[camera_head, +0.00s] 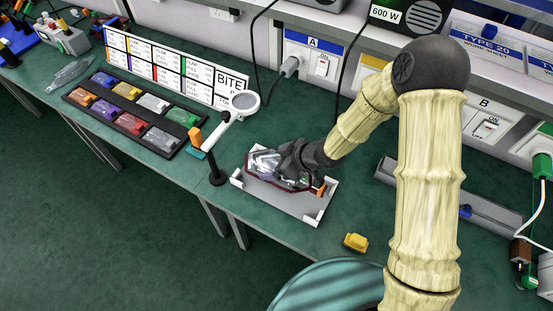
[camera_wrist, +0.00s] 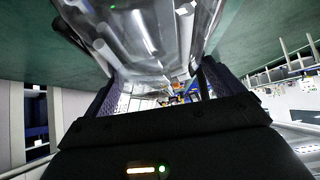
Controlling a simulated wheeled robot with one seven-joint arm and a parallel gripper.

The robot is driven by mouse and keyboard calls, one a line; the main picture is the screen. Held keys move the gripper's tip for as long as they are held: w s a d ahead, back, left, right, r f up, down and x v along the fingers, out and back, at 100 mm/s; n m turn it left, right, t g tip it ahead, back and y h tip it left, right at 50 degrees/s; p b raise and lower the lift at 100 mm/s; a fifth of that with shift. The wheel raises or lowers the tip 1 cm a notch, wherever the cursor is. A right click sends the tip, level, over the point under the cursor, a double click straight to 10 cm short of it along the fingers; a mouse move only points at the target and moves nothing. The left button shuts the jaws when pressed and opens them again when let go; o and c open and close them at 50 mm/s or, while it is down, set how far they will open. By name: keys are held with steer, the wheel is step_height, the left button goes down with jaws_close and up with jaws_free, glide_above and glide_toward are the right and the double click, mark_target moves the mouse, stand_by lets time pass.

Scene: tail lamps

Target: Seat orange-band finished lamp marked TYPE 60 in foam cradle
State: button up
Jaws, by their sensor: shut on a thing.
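My gripper (camera_head: 296,160) is shut on a lamp with a clear lens and dark red edge (camera_head: 265,163). The lamp is at or just above a grey tray with white corner pieces (camera_head: 290,203); I cannot tell whether it touches. An orange piece shows at the lamp's right end. In the wrist view the clear lens (camera_wrist: 140,35) fills the top, between the two fingers of my gripper (camera_wrist: 163,85). The TYPE 60 marking is not readable. No foam cradle can be made out for certain; a long dark grey holder (camera_head: 440,193) lies at the right, partly behind my arm.
A white magnifier on a black stand (camera_head: 217,165) is close left of the tray. A yellow block (camera_head: 355,242) lies near the front edge. A black rack of coloured pieces (camera_head: 130,115) and a colour chart (camera_head: 170,70) stand left. Switch panels and cables line the back.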

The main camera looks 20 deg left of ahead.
steer(key=shift+f+b, duration=0.75)
steer(key=shift+f, duration=0.55)
steer(key=shift+w, duration=0.1)
steer(key=shift+s, duration=0.2)
steer(key=shift+w+d, duration=0.1)
steer(key=shift+w, duration=0.15)
steer(key=shift+s, duration=0.1)
steer(key=shift+f, duration=0.25)
